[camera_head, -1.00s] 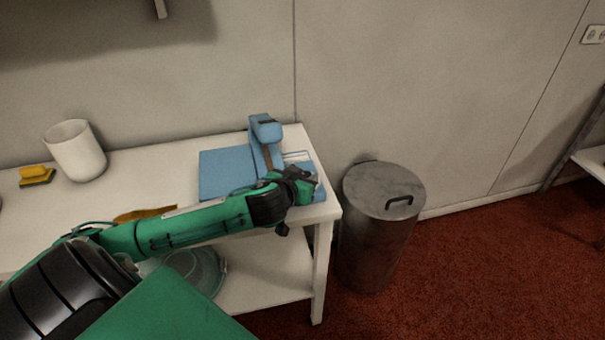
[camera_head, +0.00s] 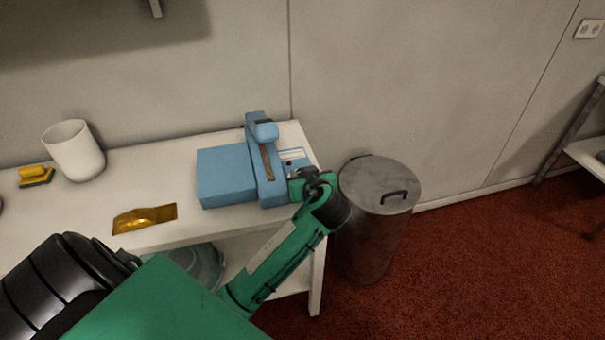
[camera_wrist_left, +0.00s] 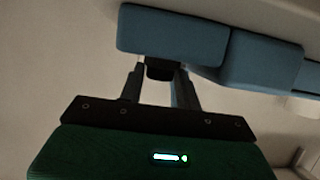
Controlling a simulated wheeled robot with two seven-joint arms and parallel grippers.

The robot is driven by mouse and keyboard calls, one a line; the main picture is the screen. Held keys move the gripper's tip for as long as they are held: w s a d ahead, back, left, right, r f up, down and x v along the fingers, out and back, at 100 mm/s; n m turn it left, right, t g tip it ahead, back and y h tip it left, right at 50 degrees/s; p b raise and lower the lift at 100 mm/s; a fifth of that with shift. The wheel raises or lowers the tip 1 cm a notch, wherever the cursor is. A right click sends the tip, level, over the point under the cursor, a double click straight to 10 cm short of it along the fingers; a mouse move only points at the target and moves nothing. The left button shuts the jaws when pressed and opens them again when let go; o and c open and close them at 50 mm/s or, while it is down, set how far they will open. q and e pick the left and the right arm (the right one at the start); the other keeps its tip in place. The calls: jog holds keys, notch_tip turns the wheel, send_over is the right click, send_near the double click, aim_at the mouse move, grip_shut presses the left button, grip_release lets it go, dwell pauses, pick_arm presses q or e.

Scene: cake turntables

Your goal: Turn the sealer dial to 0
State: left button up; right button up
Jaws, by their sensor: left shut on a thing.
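The blue sealer (camera_head: 228,174) stands at the right end of the white table, with its arm lying lengthwise over the base. My left gripper (camera_head: 298,184) is at the sealer's right front side. In the left wrist view the blue sealer body (camera_wrist_left: 172,35) fills the top. There my left gripper (camera_wrist_left: 160,82) is shut on a small dark dial (camera_wrist_left: 160,68) that sticks out from the body. The dial's marks cannot be read. In the head view the gripper hides the dial. My right gripper is not in view.
A white cup (camera_head: 75,152), a yellow sponge (camera_head: 36,175) and an amber packet (camera_head: 145,218) are on the white table (camera_head: 120,185). A metal bin (camera_head: 378,215) stands close on the right of the table, near my left wrist.

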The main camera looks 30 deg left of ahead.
pick_arm(q)
jog(key=shift+w+d+f+n+g+y, duration=0.1)
jog(key=shift+w+d+n+g+y, duration=0.05)
jog(key=shift+n+g+y, duration=0.55)
jog(key=shift+w+n+g+y+b, duration=0.1)
jog(key=shift+n+g+y+b, duration=0.6)
jog(key=shift+n+g, duration=0.9)
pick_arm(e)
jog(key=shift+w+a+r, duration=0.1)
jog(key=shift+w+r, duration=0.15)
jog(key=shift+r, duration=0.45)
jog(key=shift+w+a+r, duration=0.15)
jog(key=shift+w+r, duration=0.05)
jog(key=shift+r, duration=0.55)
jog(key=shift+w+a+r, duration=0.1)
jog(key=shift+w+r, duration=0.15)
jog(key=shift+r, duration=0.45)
pick_arm(q)
jog(key=o, duration=0.9)
jog(key=shift+o, duration=0.2)
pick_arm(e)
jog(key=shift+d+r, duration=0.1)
